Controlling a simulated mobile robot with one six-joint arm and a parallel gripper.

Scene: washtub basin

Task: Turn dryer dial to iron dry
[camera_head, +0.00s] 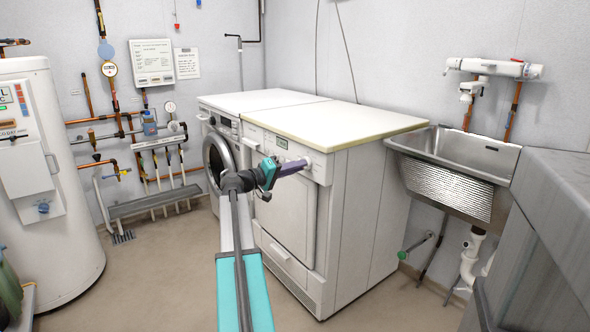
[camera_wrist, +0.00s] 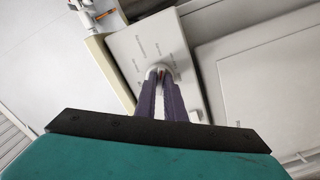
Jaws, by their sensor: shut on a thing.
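The dryer (camera_head: 285,195) is the nearer white machine under the cream worktop. Its dial (camera_wrist: 157,71) sits on the white control panel (camera_wrist: 140,48), with small labels around it that are too blurred to read. My gripper (camera_head: 305,164) reaches to the right end of the dryer's front panel. In the wrist view my gripper's two purple fingers (camera_wrist: 160,80) are closed on the dial, one on each side. The fingers hide part of the dial, and I cannot tell which label it points to.
A washing machine (camera_head: 217,150) with a round door stands left of the dryer. A steel sink (camera_head: 462,150) is to the right, with a grey counter (camera_head: 560,190) in front. A white boiler tank (camera_head: 60,230) stands at the left. The floor before the dryer is clear.

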